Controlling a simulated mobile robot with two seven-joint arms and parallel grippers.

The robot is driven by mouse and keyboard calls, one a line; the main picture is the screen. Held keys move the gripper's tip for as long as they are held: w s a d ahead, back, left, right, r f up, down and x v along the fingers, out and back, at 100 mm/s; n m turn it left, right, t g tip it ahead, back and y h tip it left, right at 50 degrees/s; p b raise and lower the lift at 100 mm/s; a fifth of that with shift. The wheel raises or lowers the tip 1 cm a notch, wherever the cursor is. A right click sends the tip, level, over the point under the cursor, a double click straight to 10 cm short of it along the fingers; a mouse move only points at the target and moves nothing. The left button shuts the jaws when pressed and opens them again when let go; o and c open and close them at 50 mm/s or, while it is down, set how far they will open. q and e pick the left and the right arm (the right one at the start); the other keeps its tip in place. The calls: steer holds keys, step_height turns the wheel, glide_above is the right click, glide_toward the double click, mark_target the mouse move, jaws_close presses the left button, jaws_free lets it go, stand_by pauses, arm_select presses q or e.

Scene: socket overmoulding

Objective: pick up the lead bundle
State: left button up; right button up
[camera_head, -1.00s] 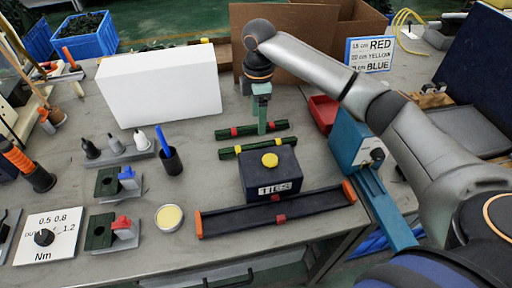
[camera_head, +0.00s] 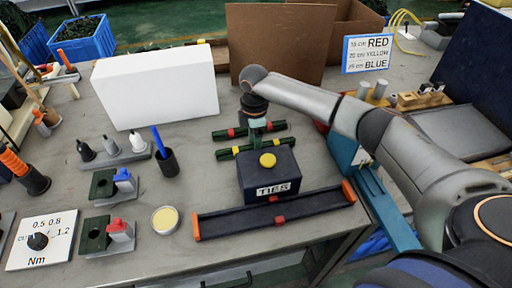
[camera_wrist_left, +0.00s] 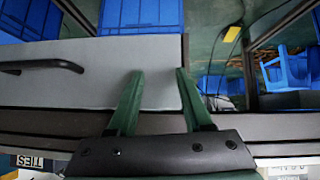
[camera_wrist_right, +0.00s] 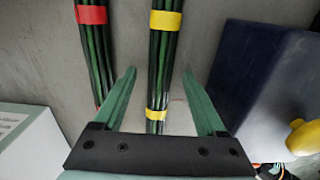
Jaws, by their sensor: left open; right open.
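Two dark green lead bundles lie side by side on the bench behind the TIES box. One has red bands (camera_head: 274,127), the other yellow bands (camera_head: 225,154). My right gripper (camera_head: 256,142) is low over them, pointing down. In the right wrist view the yellow-banded bundle (camera_wrist_right: 163,45) runs between the open fingers of the right gripper (camera_wrist_right: 160,95), and the red-banded bundle (camera_wrist_right: 93,45) passes by the left finger. I cannot tell whether the fingers touch either bundle. My left gripper (camera_wrist_left: 155,80) is open and empty in the left wrist view, in front of a grey drawer; it is outside the head view.
The dark TIES box (camera_head: 268,176) with a yellow knob stands close in front of the bundles. A black trough (camera_head: 240,220) with orange ends lies before it. A white box (camera_head: 155,88) is behind left, a pen cup (camera_head: 167,162) left, a blue fixture (camera_head: 346,140) right.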

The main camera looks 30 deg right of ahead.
jaws_close()
stand_by(0.5)
